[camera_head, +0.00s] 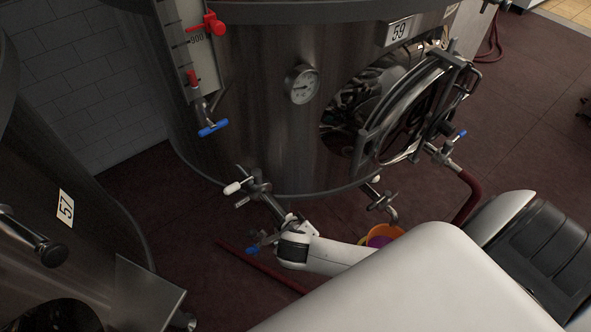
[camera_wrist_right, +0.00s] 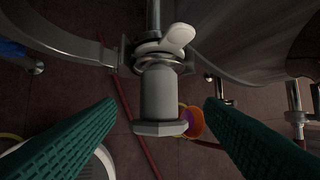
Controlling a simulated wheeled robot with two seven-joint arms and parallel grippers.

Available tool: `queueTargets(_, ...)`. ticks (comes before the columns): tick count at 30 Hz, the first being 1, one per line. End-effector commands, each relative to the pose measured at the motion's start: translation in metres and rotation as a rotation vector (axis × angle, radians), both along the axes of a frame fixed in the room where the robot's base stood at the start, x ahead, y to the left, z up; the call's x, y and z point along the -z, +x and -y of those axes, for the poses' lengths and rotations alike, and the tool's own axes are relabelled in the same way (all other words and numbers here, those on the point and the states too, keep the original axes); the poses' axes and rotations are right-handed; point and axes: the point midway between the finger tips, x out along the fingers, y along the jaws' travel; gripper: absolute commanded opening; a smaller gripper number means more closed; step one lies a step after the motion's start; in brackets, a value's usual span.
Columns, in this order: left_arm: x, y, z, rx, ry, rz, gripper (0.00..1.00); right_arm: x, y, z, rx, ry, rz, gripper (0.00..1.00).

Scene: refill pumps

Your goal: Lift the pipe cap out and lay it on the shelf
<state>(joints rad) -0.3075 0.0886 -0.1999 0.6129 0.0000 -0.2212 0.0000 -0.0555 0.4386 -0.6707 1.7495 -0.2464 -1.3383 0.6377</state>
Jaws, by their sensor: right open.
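A grey metal cylinder with a flat angular flange, which looks like the pipe cap (camera_wrist_right: 158,92), is central in the right wrist view. It sits at the end of a pipe fitting with a clamp and a pale wing handle (camera_wrist_right: 178,38). My right gripper (camera_wrist_right: 160,104) is open, its green fingers on either side of the cap with gaps at both sides. In the head view my right arm reaches from the lower right to the outlet pipe (camera_head: 268,200) low on tank 59; the fingertips are hard to make out there. I cannot identify the shelf. My left gripper is not in view.
Tank 59 (camera_head: 250,110) stands behind the pipe, its round hatch door (camera_head: 410,105) open at the right. Tank 57 (camera_head: 85,200) is at the left. A red hose (camera_head: 255,272) and an orange and purple container (camera_head: 385,233) are on the dark red floor.

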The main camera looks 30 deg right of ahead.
Motion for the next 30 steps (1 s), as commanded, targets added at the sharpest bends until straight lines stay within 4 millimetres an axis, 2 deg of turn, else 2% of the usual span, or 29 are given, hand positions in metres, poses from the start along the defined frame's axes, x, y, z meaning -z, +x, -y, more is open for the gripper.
queueTargets(7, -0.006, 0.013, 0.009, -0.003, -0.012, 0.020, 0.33, 0.015, 0.006, 0.006, -0.001, -0.002, -0.002, 0.62)
queueTargets(15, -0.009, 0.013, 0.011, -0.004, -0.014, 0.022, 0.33, 0.044, 0.018, 0.015, 0.000, 0.000, -0.001, 0.62)
queueTargets(25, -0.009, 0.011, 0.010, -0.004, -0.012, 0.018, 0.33, 0.050, 0.020, 0.017, -0.002, 0.001, -0.001, 0.62)
queueTargets(30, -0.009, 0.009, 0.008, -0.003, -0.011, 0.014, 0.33, 0.049, 0.020, 0.017, -0.001, 0.001, -0.002, 0.36)
